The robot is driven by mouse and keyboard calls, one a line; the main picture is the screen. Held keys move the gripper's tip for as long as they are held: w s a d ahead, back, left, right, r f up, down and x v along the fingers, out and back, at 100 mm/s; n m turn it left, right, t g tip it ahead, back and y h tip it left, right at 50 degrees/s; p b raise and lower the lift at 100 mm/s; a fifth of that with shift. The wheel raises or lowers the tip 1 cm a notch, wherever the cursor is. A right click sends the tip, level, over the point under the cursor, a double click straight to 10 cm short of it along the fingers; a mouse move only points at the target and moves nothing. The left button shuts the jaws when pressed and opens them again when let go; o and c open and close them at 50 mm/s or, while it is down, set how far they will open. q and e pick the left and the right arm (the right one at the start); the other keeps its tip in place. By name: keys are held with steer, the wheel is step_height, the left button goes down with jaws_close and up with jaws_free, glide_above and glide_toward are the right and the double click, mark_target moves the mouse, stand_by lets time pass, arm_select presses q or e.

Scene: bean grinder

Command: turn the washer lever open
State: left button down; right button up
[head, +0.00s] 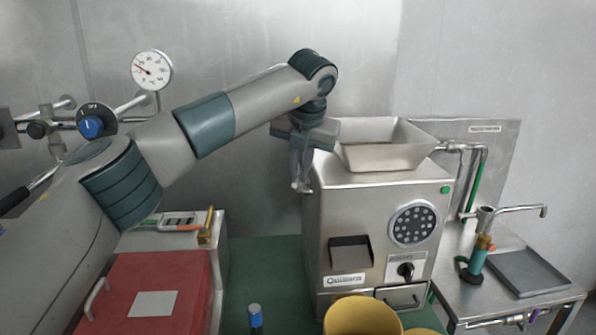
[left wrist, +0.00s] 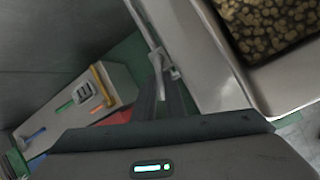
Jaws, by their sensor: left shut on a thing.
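My left gripper (head: 302,186) reaches down beside the upper left side of the steel bean grinder (head: 335,215). In the left wrist view its fingers (left wrist: 165,76) are close together, shut on a thin metal lever (left wrist: 155,45) that runs along the grinder's side. In the head view the lever is too small and too covered by the gripper to tell apart. I cannot tell how far the lever is turned. The hopper (head: 385,150) on top of the grinder is just right of the gripper, and beans (left wrist: 270,25) show in it. My right gripper is not in view.
A red box (head: 150,275) and a bench with small tools (head: 185,225) stand at left. Yellow containers (head: 362,318) and a blue-capped cylinder (head: 255,315) are in front. A steel side table (head: 465,275) with a faucet (head: 515,210) stands at right.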

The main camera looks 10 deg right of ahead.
arm_select(q)
steer(key=shift+r, duration=0.1)
steer(key=c, duration=1.8)
jaws_free()
